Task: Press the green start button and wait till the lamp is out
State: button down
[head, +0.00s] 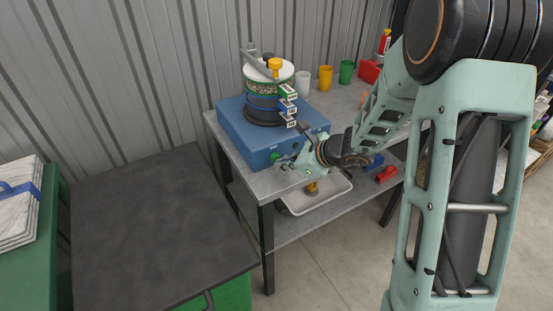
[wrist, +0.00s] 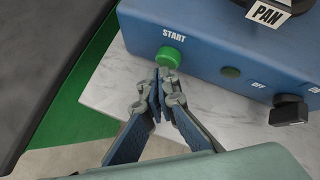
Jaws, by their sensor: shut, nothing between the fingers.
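The green start button (wrist: 170,57) sits on the front face of the blue machine (wrist: 215,40), under the word START. It also shows in the head view (head: 275,156). To its right is a small dark green round lamp (wrist: 231,72), which looks unlit. My gripper (wrist: 162,76) is shut and empty, its fingertips just below the button in the wrist view. I cannot tell whether they touch it. In the head view my gripper (head: 292,164) is at the machine's front, close to the button.
A black switch (wrist: 290,110) marked OFF is right of the lamp. A sieve stack (head: 268,95) stands on the machine, on a grey table (head: 225,135). White, yellow and green cups (head: 346,72) stand behind. A tray (head: 325,198) lies on the shelf below. A dark bench top (head: 155,235) is left.

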jog(key=shift+w+a, duration=0.3)
jog(key=shift+w, duration=0.1)
dwell(0.6)
jog(key=shift+s+d+b, duration=0.5)
jog(key=shift+s, duration=0.3)
jog(key=shift+s+d+f+b, duration=0.1)
jog(key=shift+s+d+b, duration=0.3)
jog(key=shift+s+d, duration=0.4)
jog(key=s, duration=0.1)
jog(key=s+d, duration=0.1)
jog(key=shift+s+d+b, duration=0.15)
jog(key=shift+s+b, duration=0.15)
jog(key=shift+b, duration=0.05)
